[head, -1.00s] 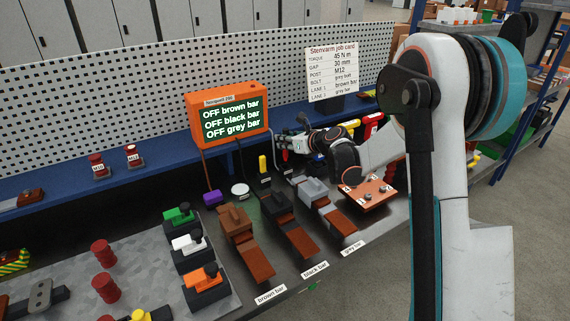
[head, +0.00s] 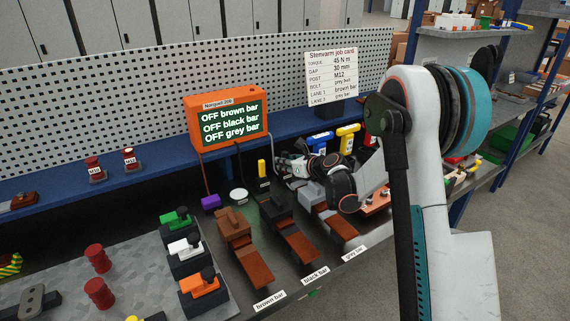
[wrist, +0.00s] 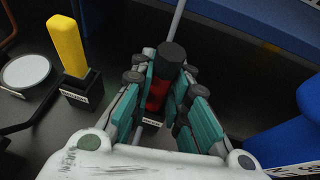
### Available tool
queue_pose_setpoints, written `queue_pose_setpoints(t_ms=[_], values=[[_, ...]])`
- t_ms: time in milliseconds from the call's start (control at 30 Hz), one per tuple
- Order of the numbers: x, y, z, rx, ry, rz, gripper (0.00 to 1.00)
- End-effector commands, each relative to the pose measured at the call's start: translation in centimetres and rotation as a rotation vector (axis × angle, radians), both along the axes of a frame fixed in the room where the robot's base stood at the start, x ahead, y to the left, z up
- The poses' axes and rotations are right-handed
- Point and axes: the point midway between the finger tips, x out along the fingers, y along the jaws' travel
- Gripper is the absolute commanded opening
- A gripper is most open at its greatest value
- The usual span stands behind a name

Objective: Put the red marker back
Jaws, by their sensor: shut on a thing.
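In the wrist view my gripper (wrist: 166,100) is shut on the red marker (wrist: 157,94), which has a dark round top (wrist: 170,58). The marker stands roughly upright between the teal fingers. A small white label (wrist: 152,123) shows below it; whether the marker's lower end sits in a holder is hidden. In the head view my gripper (head: 283,166) is low at the back of the bench, just right of the yellow marker (head: 262,168). The red marker cannot be made out there. The yellow marker (wrist: 67,46) stands in a black labelled holder (wrist: 80,88), left of my gripper.
A white round disc (wrist: 26,73) lies left of the yellow marker. A blue object (wrist: 295,125) is close on the right in the wrist view. The orange display box (head: 227,117) stands behind. Brown (head: 235,228), black (head: 278,210) and grey (head: 312,192) bar units lie in front.

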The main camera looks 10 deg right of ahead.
Motion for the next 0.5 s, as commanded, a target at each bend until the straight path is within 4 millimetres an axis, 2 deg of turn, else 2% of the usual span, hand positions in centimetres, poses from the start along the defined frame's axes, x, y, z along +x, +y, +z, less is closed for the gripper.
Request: queue_pose_setpoints(t_ms=[33, 100, 133, 500], values=[[0.0, 0.0, -0.23, 0.0, 0.0, 0.0, 0.18], [0.0, 0.0, -0.13, 0.0, 0.0, 0.0, 0.34], [0.0, 0.01, -0.13, 0.0, 0.0, 0.0, 0.36], [0.0, 0.01, 0.11, 0.0, 0.0, 0.0, 0.36]])
